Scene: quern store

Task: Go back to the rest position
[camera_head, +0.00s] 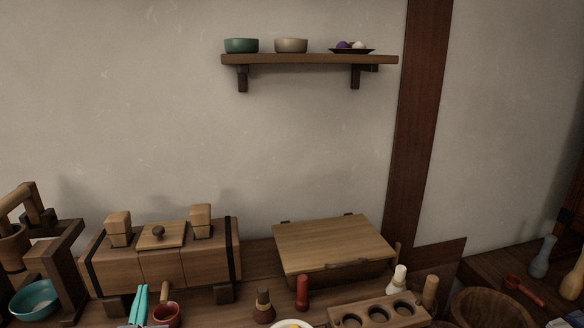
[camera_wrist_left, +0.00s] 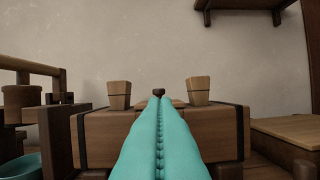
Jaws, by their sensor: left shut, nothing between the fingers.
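My left gripper (camera_head: 140,304) shows at the bottom of the head view, with teal fingers. It is shut and empty, in front of the wooden chest (camera_head: 196,264), which has two blocks and a knobbed lid on top. In the left wrist view the closed teal fingers (camera_wrist_left: 159,110) point at the chest (camera_wrist_left: 225,130). A dark red cup (camera_head: 166,313) with a wooden handle stands just right of the fingers in the head view. My right gripper is not in view.
A wall shelf (camera_head: 310,60) holds two bowls and a plate. A lidded box (camera_head: 333,246), a holed rack (camera_head: 377,312) and small bottles stand to the right. A teal bowl (camera_head: 34,300) sits under a wooden frame at left. A large wooden bowl (camera_head: 489,309) stands lower right.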

